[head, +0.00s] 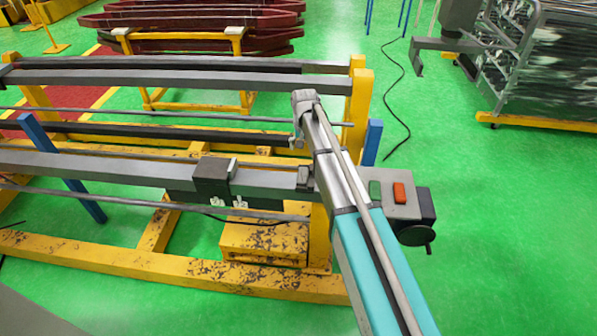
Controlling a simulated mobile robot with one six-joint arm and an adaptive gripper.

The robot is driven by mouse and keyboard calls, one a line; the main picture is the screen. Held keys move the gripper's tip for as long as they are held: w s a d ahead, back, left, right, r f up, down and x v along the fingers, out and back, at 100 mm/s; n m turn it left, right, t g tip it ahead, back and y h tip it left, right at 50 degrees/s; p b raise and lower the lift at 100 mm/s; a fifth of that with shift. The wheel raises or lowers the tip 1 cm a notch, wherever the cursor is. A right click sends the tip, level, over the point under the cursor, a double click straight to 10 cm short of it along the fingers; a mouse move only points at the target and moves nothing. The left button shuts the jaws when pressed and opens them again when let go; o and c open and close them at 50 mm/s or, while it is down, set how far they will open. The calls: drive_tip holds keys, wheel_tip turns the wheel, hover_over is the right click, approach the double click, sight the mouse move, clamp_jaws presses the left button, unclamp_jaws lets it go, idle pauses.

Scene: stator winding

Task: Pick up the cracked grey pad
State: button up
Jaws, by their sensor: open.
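My arm reaches in from the bottom right over the yellow frame. My gripper (297,143) is at its far end, small and pointing down, with open jaws and nothing visible between them. It appears above the gap between the frame's long grey rails, near their right end. I cannot make out cracks on any grey piece, so I cannot tell which is the cracked grey pad. A dark grey block (211,178) sits on the front rail, left of and nearer than my gripper. A small dark piece (304,179) is on that rail's right end, partly beside my arm.
The worn yellow frame (180,270) carries long grey rails (110,170) and thin rods. Blue posts (374,135) stand at its sides.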

drive_tip(key=shift+w+a, duration=0.1)
idle(0.3)
drive_tip(key=b, duration=0.9)
hover_over(303, 174)
wheel_tip(303, 174, down, 8)
drive_tip(key=shift+f, duration=0.25)
drive_tip(key=shift+f, duration=0.1)
drive_tip(key=shift+a+f+b, duration=0.1)
drive_tip(key=shift+f+b, duration=2.35)
drive_tip(key=shift+f, duration=0.05)
drive_tip(key=c, duration=1.2)
drive_tip(key=shift+c, duration=0.2)
drive_tip(key=shift+r, duration=0.15)
